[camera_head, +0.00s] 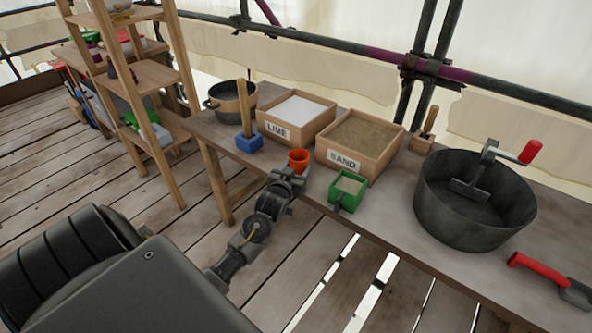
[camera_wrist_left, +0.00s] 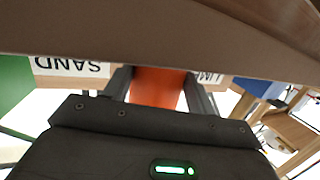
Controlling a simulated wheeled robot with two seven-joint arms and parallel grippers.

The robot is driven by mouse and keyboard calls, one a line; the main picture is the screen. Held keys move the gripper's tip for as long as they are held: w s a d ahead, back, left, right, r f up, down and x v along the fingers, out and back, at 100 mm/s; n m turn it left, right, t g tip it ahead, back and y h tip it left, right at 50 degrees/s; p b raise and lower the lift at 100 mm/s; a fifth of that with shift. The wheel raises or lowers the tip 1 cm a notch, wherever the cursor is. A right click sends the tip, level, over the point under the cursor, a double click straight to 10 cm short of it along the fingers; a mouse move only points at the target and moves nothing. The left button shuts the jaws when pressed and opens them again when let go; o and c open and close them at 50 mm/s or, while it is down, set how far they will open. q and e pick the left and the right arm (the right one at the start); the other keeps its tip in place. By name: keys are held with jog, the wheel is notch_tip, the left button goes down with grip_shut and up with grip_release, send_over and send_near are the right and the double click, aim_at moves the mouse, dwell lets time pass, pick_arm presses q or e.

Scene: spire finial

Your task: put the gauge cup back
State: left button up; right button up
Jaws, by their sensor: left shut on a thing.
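The orange gauge cup (camera_head: 298,159) is held at the front edge of the workbench, in front of the boxes marked LIME and SAND. My left gripper (camera_head: 290,175) is shut on it from the front, and the cup looks upright with its open top showing. In the left wrist view, the orange cup (camera_wrist_left: 158,88) fills the gap between the two dark fingers (camera_wrist_left: 158,92). Whether its base touches the bench cannot be told. My right gripper is in neither view.
The lime box (camera_head: 296,116), sand box (camera_head: 358,147), blue block with a wooden handle (camera_head: 249,142) and green box (camera_head: 347,191) stand close around the cup. A dark bucket (camera_head: 235,102) is at the left, a large dark tub (camera_head: 470,205) at the right. A wooden shelf (camera_head: 147,75) stands further left.

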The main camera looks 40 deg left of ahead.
pick_arm(q)
jog(key=shift+f, duration=0.15)
jog(key=o, duration=1)
jog(key=shift+r, duration=0.2)
jog(key=v, duration=1.2)
